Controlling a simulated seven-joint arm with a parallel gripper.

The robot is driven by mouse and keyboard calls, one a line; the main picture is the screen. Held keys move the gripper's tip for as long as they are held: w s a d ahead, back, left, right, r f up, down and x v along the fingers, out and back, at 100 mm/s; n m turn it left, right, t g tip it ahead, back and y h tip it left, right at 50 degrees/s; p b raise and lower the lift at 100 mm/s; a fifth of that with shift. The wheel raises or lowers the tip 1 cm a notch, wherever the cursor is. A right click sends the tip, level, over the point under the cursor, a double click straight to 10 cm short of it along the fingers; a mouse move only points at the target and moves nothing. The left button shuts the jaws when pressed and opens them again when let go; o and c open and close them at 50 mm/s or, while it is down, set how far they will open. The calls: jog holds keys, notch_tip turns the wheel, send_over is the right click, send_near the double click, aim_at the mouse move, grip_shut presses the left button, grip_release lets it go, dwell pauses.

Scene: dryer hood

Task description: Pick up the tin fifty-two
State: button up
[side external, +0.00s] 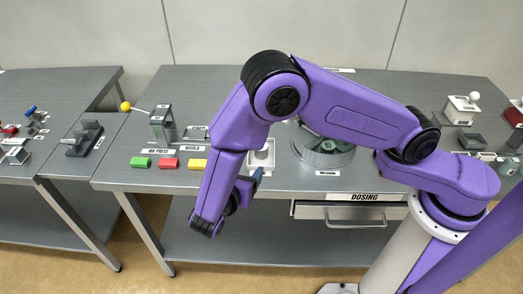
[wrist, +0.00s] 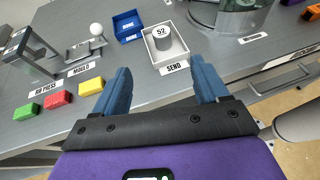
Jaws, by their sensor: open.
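The tin fifty-two (wrist: 161,39) is a small grey cylinder with a white top marked "52". It stands upright in a white tray (wrist: 178,53) labelled SEND in the wrist view. My gripper (wrist: 160,68) is open and empty, its two blue fingers spread on the near side of the tray, apart from the tin. In the side external view the white tray (side external: 251,161) shows partly behind my arm, and a blue finger of my gripper (side external: 257,177) shows near its front. I cannot make out the tin clearly there.
Green (side external: 141,162), red (side external: 168,163) and yellow (side external: 197,164) blocks lie left of the tray, near the press (side external: 163,124). A blue bin (wrist: 127,25) stands beside the tray. A round clear-walled vessel (side external: 323,150) stands to its right, above the DOSING drawer (side external: 352,212).

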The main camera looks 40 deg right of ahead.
jog(key=x, duration=1.7)
jog(key=shift+f, duration=0.2)
jog(key=c, duration=1.2)
